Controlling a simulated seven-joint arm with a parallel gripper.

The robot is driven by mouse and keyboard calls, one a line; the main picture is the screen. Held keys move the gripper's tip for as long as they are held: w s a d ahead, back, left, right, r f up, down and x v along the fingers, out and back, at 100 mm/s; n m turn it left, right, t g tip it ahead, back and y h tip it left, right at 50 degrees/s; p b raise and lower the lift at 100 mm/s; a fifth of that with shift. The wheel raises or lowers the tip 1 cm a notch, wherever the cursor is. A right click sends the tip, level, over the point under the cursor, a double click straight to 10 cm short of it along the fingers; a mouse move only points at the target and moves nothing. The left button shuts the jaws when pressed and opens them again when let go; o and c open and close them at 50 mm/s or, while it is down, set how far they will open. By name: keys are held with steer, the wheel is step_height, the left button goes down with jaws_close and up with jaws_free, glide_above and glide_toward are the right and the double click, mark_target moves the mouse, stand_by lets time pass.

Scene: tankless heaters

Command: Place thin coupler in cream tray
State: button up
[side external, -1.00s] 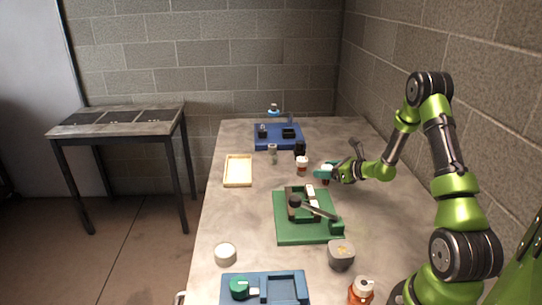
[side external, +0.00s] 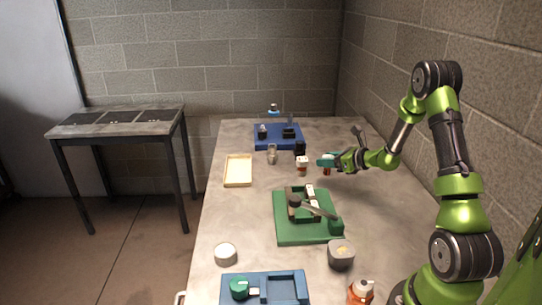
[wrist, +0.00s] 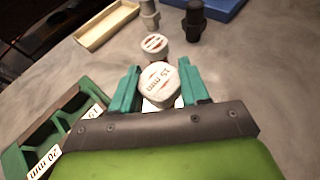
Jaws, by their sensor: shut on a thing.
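My gripper (side external: 329,161), with teal fingers, is shut on a white-capped piece marked "15 mm" (wrist: 158,84), which I take to be the thin coupler. In the side view, a small orange-red part of the held piece (side external: 327,171) shows below the fingers; the fingers hide the rest. It appears to hang a little above the table. The cream tray (side external: 228,181) is shallow and looks empty, on the left side of the table. It also shows at the top left of the wrist view (wrist: 88,43), apart from my gripper.
A similar white-capped piece (side external: 302,166) stands just left of my gripper. A grey fitting (side external: 271,154) and a black one (side external: 299,148) stand beyond it. A green fixture (side external: 290,238) with "20 mm" lettering is nearer the camera. A blue fixture (side external: 264,144) is at the back.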

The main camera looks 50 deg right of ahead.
steer(key=s+a+r, duration=0.1)
steer(key=s+a, duration=0.7)
steer(key=s, duration=0.4)
step_height(320, 180, up, 6)
steer(key=n+g+y, duration=0.1)
steer(key=n+y, duration=0.3)
steer(key=y, duration=0.1)
glide_above(238, 169)
step_height(238, 169, down, 7)
steer(key=shift+s+r, duration=0.1)
steer(key=shift+s, duration=0.05)
steer(key=shift+f, duration=1.7)
steer(key=shift+f, duration=0.15)
